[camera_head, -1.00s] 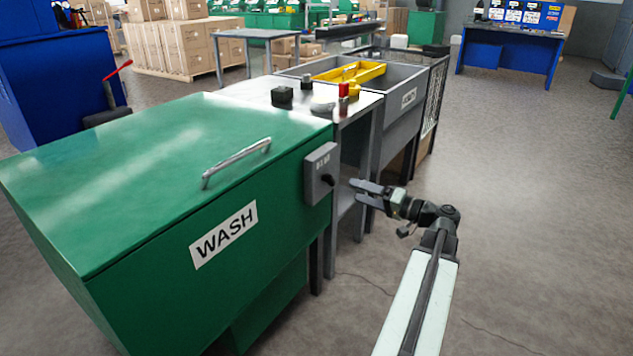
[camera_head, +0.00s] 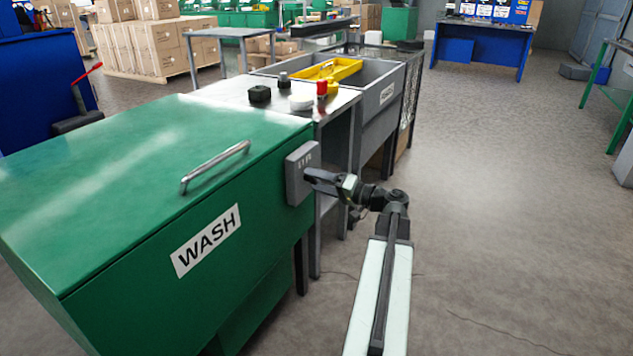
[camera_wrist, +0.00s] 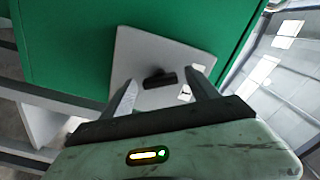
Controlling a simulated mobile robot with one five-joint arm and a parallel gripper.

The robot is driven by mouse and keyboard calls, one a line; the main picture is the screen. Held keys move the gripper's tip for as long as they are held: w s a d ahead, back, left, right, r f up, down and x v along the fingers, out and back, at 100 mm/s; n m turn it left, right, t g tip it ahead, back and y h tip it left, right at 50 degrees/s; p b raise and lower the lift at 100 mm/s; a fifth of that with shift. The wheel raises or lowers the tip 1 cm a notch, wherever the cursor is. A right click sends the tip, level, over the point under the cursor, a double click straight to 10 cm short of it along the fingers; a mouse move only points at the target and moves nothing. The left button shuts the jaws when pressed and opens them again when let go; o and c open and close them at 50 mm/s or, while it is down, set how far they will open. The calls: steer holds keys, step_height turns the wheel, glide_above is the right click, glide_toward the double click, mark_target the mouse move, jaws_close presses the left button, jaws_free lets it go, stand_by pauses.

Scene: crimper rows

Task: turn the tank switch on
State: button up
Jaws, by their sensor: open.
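The green wash tank (camera_head: 150,190) with a WASH label fills the left of the head view. The tank switch is a grey box (camera_head: 297,176) on its right end. In the wrist view the box's light face (camera_wrist: 150,60) carries a black knob (camera_wrist: 159,78). My gripper (camera_head: 311,180) is at the box in the head view and hides the knob there. In the wrist view my open gripper (camera_wrist: 162,88) has one finger on each side of the knob. The fingers appear apart from it; exact depth is hard to tell.
A metal table (camera_head: 225,92) with a black block (camera_head: 260,93) and a red-topped item (camera_head: 322,88) stands behind the tank. A grey basin (camera_head: 375,95) holding a yellow tray (camera_head: 328,69) is beyond it. The floor (camera_head: 480,200) on the right is clear.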

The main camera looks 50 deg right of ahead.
steer(key=shift+c, duration=0.3)
steer(key=c, duration=1)
steer(key=shift+w, duration=0.1)
steer(key=c, duration=0.3)
